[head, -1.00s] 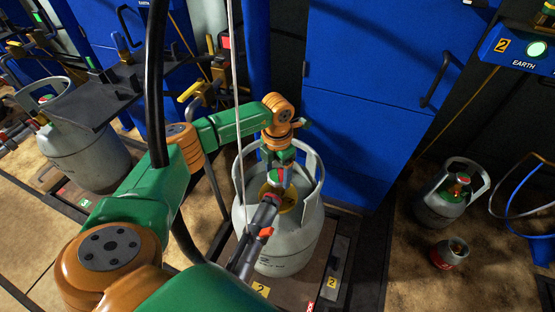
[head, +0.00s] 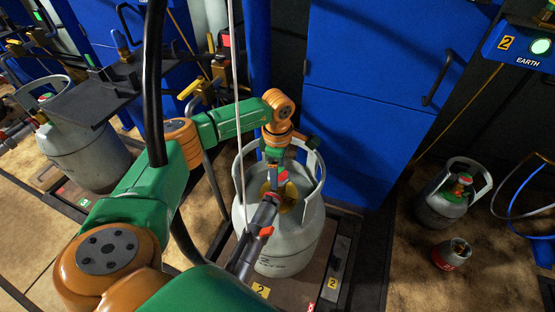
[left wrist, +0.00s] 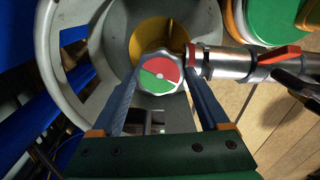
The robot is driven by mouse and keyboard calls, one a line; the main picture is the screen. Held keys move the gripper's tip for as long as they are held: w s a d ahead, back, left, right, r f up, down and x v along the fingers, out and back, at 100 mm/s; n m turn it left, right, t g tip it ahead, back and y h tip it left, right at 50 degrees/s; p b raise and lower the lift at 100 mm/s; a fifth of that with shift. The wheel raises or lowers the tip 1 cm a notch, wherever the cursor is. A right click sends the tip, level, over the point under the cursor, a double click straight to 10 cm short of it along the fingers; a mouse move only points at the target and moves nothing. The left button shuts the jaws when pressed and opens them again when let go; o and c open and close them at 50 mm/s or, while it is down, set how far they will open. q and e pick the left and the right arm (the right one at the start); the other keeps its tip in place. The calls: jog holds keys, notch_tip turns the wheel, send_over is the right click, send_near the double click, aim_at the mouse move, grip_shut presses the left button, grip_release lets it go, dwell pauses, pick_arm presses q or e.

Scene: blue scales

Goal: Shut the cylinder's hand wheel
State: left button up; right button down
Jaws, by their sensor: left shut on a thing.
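The grey cylinder (head: 280,250) stands upright on a platform in the middle of the head view, with a collar around its top. Its hand wheel (left wrist: 162,72), with a red and green top, shows in the left wrist view above a brass-yellow part (left wrist: 158,37). My left gripper (head: 277,178) reaches down inside the collar in the head view. In the left wrist view its two blue fingers (left wrist: 164,78) are shut on the hand wheel, one at each side. In the head view the gripper mostly hides the wheel. My right gripper is not in view.
A pipe with a red lever (head: 267,231) joins the cylinder's valve. A second cylinder (head: 85,155) stands at left, a smaller one (head: 440,208) and a small red-grey canister (head: 451,254) at right. Blue cabinets (head: 375,100) stand behind.

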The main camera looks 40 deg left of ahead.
pick_arm(q)
jog(key=m, duration=0.3)
jog(key=shift+w, duration=0.1)
jog(key=m, duration=0.3)
jog(key=shift+b, duration=0.4)
jog(key=m, duration=0.3)
jog(key=shift+w+m, duration=0.1)
jog(key=shift+m, duration=0.3)
jog(key=shift+m+b, duration=0.35)
jog(key=shift+m, duration=1.15)
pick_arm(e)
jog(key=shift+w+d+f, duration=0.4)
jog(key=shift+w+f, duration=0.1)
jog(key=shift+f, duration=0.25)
pick_arm(q)
jog(key=o, duration=1.2)
jog(key=shift+o, duration=0.2)
jog(key=shift+r, duration=0.1)
